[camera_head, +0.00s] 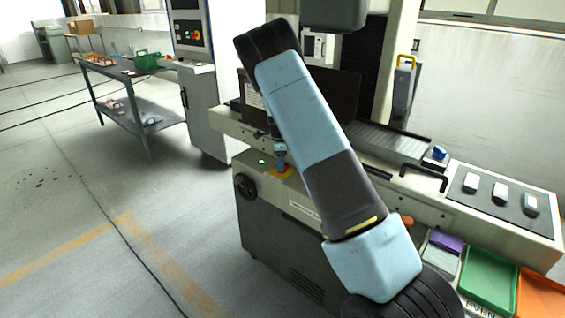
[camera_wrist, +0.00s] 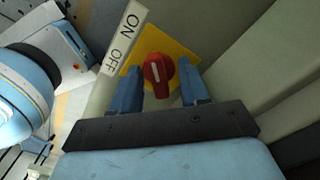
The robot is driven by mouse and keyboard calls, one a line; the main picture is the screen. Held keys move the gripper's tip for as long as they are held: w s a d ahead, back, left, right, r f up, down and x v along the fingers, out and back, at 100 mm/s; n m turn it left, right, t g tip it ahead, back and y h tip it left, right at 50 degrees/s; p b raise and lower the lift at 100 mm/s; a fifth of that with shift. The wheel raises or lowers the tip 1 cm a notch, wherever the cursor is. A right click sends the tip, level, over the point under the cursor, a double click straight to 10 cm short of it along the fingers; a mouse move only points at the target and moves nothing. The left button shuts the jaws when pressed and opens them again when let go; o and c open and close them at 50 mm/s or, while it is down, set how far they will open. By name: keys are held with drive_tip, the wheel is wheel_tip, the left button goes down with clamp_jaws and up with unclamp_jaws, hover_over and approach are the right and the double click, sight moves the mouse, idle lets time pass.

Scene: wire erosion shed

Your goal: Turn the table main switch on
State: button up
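The main switch is a red rotary knob (camera_wrist: 158,78) on a yellow plate (camera_wrist: 181,55), seen in the wrist view. A white label (camera_wrist: 122,42) beside it reads ON and OFF. The knob's white mark points toward the top of the picture, slightly left. My gripper (camera_wrist: 162,84) is open, with one blue finger on each side of the knob; gaps show between the fingers and the knob. In the head view my gripper (camera_head: 280,158) is above the yellow plate (camera_head: 283,174) on the machine's front, and the knob is hidden there.
A green round light (camera_head: 262,162) and a black handwheel (camera_head: 245,187) are left of the plate. The machine's bed holds a dark mat (camera_head: 485,205) with metal blocks at right. Coloured bins (camera_head: 489,277) stand at lower right.

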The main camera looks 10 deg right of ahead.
drive_tip(key=shift+r, duration=0.1)
wheel_tip(320, 180, up, 14)
drive_tip(key=shift+f, duration=0.25)
idle(0.5)
